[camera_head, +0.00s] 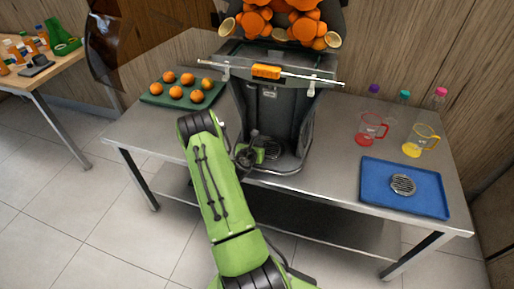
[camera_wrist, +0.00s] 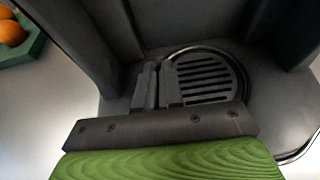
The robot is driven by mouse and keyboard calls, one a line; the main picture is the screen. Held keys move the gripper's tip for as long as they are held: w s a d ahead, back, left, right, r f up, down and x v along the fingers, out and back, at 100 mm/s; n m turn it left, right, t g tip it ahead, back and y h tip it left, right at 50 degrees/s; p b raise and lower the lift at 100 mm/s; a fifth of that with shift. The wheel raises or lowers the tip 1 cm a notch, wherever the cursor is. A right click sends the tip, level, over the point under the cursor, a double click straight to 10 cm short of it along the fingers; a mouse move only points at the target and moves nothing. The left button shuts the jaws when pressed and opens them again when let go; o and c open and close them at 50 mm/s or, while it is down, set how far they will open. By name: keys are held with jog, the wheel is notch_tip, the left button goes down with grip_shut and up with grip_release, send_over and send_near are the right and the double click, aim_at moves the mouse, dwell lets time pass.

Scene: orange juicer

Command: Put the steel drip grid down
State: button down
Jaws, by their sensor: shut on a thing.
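A round slotted drip grid (camera_wrist: 207,78) is in the juicer's bottom bay, dark in the shade there. My gripper (camera_wrist: 158,86) is shut on its left edge in the wrist view. The grid looks level and at or very near the bay floor; I cannot tell whether it rests on it. In the head view the same grid (camera_head: 272,150) shows small beside my green gripper. A second round grid (camera_head: 403,184), bright steel-coloured, lies on the blue tray (camera_head: 374,197) at the right, apart from my gripper.
The dark juicer (camera_head: 269,110) has walls close around my gripper. A green tray (camera_head: 150,100) with several oranges stands left. A red cup (camera_head: 370,130) and a yellow cup (camera_head: 417,142) stand right, before several capped bottles. The table front between juicer and blue tray is clear.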

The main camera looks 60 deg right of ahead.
jog(key=shift+f, duration=0.1)
jog(key=c, duration=1.3)
grip_release()
jog(key=shift+o, duration=0.2)
